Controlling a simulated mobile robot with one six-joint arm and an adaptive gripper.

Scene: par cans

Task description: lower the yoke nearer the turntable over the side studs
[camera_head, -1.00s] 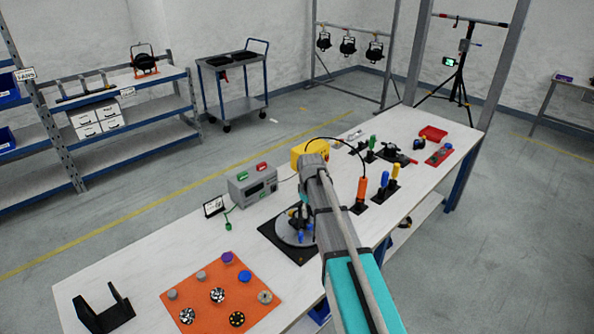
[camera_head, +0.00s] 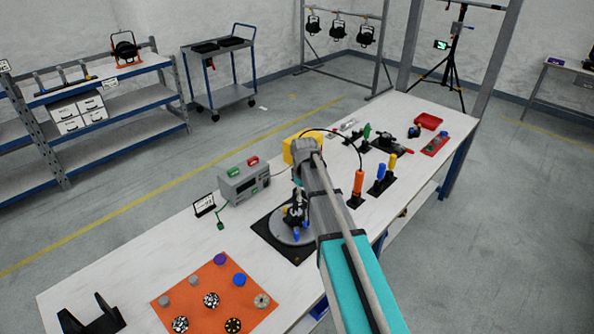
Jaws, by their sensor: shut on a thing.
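The round grey turntable (camera_head: 278,229) sits on a black square base on the bench, left of my arm. My gripper (camera_head: 296,203) points down above it, dark and partly hidden by my own arm. It is shut on a dark piece that looks like the yoke (camera_head: 294,219), at the turntable's upper right. Blue parts show beside and below it. The side studs cannot be made out, nor whether the yoke touches them. Another black U-shaped yoke (camera_head: 92,322) stands at the bench's near left end, away from the turntable.
An orange mat (camera_head: 197,284) with several round pieces lies left of the turntable. Orange, blue and yellow-handled tools (camera_head: 358,184) stand right of my arm.

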